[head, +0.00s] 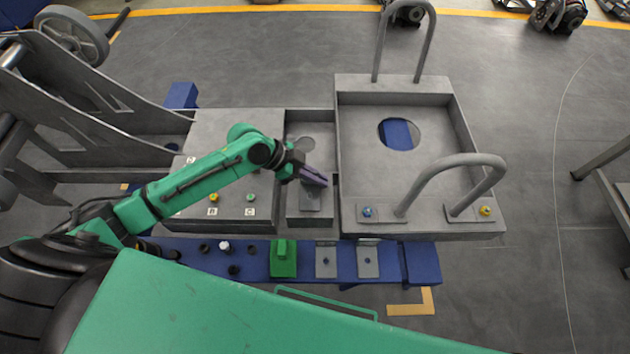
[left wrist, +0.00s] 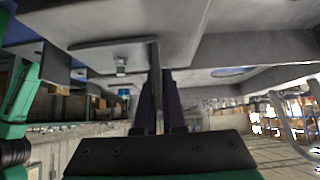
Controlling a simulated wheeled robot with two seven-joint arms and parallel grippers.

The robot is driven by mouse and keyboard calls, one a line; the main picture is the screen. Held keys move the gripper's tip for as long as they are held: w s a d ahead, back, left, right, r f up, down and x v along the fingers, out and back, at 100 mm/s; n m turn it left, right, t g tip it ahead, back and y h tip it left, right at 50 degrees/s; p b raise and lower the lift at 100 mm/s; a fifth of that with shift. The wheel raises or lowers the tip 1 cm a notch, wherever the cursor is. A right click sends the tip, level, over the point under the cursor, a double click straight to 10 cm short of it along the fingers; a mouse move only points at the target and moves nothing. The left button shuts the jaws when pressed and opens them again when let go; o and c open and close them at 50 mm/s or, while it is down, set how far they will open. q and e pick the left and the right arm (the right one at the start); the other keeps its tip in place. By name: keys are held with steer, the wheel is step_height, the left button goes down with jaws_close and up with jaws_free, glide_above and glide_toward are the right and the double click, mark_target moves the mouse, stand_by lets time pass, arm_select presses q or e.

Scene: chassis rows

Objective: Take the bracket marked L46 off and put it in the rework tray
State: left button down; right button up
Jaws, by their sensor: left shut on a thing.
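My left gripper (head: 314,178) is shut on the upright flange of a grey metal bracket (head: 310,201). The bracket is at the narrow middle section of the grey chassis. In the left wrist view, the fingers (left wrist: 160,100) close around the thin flange, and the bracket's flat plate (left wrist: 105,53) reaches to the left with a small bolt-like piece (left wrist: 121,69) beneath it. I cannot read a mark on it, nor tell whether it still touches the chassis. Two similar grey brackets (head: 326,262) (head: 368,262) are on the blue rail. My right gripper is not in view. No tray marked rework is readable.
A grey tray-like section (head: 400,175) with two tall looped handles (head: 455,170) stands right of the bracket. The left panel (head: 225,135) carries coloured bolts and small labels. A blue rail (head: 425,262) with a green block (head: 284,262) runs in front.

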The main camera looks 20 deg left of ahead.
arm_select(q)
step_height(320, 180, up, 20)
steer(key=shift+p, duration=0.35)
